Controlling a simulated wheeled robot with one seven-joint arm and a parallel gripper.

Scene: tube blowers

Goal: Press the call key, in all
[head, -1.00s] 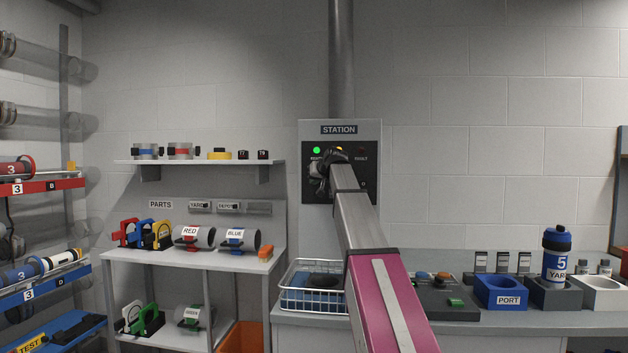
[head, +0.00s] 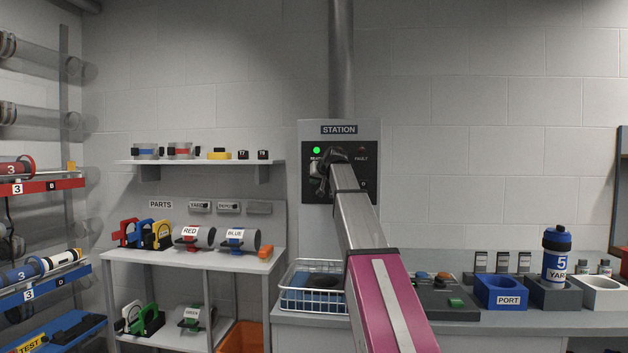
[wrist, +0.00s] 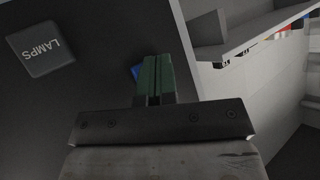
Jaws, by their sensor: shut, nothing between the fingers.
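The station panel (head: 310,190) is on the back wall under a grey pipe, with a green lamp (head: 316,150) lit and a dark fault lamp (head: 361,150). My gripper (wrist: 157,82) is shut and empty, its green fingers pointing at the dark panel face (wrist: 100,75). A blue piece (wrist: 136,72) shows just left of the fingertips, mostly hidden behind them. A grey key marked LAMPS (wrist: 42,44) is further left in the wrist view. No key marked call can be read. I cannot tell whether the fingertips touch anything.
A wall shelf (head: 205,162) with small parts is left of the panel. Below are a parts rack (head: 205,258), a wire basket (head: 315,300) and a dark control box (head: 440,303) on the bench. A blue port holder (head: 502,292) and a blue-topped bottle (head: 556,262) stand right.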

